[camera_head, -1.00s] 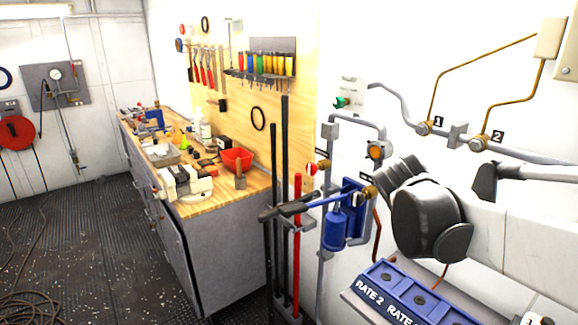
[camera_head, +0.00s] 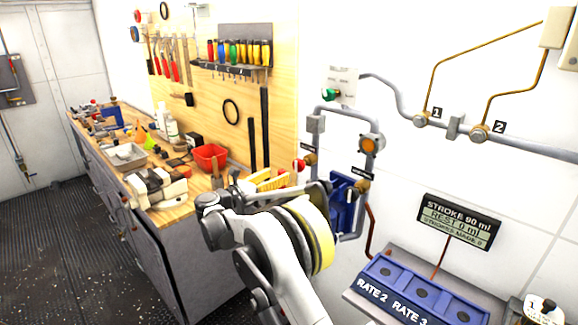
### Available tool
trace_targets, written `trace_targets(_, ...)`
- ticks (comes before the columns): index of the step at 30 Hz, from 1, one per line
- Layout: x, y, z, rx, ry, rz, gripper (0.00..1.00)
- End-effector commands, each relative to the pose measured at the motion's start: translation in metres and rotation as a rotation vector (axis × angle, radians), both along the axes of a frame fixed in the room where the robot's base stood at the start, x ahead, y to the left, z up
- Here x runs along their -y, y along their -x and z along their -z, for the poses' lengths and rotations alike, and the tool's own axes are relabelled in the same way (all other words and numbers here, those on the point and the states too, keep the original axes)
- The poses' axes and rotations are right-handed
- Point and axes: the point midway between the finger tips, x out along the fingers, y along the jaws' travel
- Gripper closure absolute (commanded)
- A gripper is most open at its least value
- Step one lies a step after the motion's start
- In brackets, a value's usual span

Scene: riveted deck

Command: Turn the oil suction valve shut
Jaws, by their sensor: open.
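Two small valves sit on the grey pipework on the right wall: one with a red and white knob (camera_head: 300,165), and one with a brass-coloured body (camera_head: 363,186) by the blue pump (camera_head: 342,203). Each has a small black label that I cannot read, so I cannot tell which is the oil suction valve. A green-handled valve (camera_head: 333,95) is higher on the wall. My arm crosses the lower middle and covers part of the pump and the lower pipes.
A workbench (camera_head: 185,211) with tools, a red bin (camera_head: 210,157) and a vise runs along the left. A blue panel marked RATE 2 and RATE 3 (camera_head: 445,309) stands front right, below a display (camera_head: 459,222). Dark deck is clear at the lower left.

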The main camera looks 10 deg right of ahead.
Motion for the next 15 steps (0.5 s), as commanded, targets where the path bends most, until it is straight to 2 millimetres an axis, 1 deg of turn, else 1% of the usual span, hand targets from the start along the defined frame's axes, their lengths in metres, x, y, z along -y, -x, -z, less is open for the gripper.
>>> trace_targets(1, 0.008, -0.004, 0.001, 0.001, -0.001, 0.003, 0.36)
trace_targets(9, 0.051, -0.035, 0.002, 0.001, -0.004, 0.004, 0.36)
trace_targets(12, 0.065, -0.045, 0.002, 0.001, -0.004, 0.003, 0.36)
trace_targets(15, 0.074, -0.053, 0.001, 0.002, -0.005, 0.002, 0.36)
